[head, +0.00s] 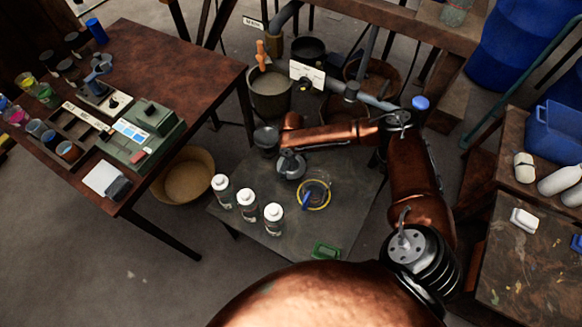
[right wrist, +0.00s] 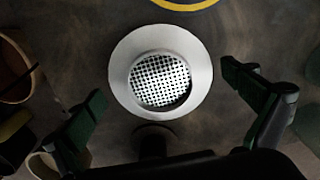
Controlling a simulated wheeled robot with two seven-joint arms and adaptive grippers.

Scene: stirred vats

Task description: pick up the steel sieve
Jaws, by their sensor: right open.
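The steel sieve (right wrist: 160,80) shows in the right wrist view as a round pale metal rim around a perforated bottom. In the head view it is the grey round piece (head: 291,167) on the dark low table (head: 345,213), behind the yellow-rimmed bowl. My right gripper (right wrist: 163,84) is open, with one finger on each side of the sieve and a visible gap to both. It holds nothing. In the head view my right arm reaches in from the right, and the gripper (head: 289,152) is partly hidden by the wrist. My left gripper is out of view.
Several white-capped bottles (head: 247,205) stand left of the sieve. A clear bowl with a yellow rim (head: 326,202) and a blue item is close in front. A green tray (head: 325,250) lies at the front edge. A grey vat (head: 270,95) stands behind.

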